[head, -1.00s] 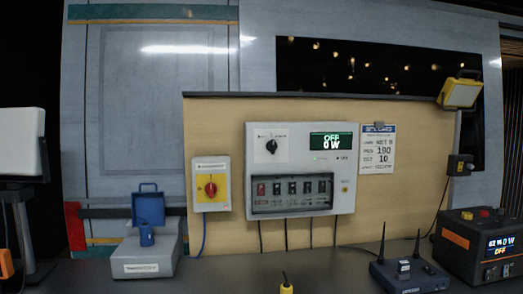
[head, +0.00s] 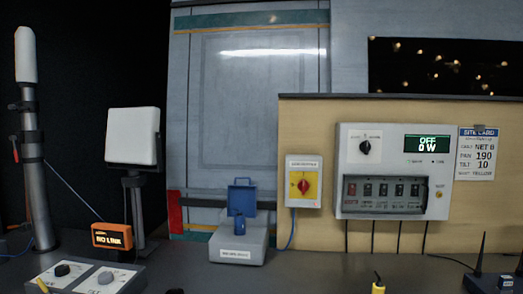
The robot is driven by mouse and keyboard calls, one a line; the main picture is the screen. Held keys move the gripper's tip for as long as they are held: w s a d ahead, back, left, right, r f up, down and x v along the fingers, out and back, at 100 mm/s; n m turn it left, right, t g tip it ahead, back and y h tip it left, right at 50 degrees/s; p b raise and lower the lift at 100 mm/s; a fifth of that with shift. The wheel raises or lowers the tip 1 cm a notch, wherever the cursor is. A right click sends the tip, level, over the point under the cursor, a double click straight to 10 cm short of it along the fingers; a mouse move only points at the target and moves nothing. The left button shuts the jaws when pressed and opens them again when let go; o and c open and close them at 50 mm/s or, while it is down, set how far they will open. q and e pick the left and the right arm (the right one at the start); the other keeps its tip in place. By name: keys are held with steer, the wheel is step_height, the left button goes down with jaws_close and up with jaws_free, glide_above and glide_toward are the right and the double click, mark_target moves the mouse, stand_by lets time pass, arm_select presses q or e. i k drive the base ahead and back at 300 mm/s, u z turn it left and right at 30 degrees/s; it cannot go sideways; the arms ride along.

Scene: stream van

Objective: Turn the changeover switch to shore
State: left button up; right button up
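A grey panel (head: 347,200) is fixed on the tan board at the right. It has a black rotary knob (head: 365,147) with small labels too fine to read on either side; its pointer looks roughly upright. Its green display (head: 427,144) reads OFF, 0 W. Left of the panel is a grey box with a yellow plate and a red rotary switch (head: 304,186); its label is too small to read. I cannot tell from lettering which of the two is the changeover switch. Neither gripper is in view.
Below the knob is a row of several breakers (head: 384,190). Left are an orange NO LINK box (head: 112,236), a two-knob control box (head: 85,277) and a white panel antenna (head: 132,136). A site card (head: 476,155) hangs right.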

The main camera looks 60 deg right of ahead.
mark_target(365, 146)
steer(key=u, duration=0.4)
steer(key=k, duration=1.1)
steer(key=z, duration=1.25)
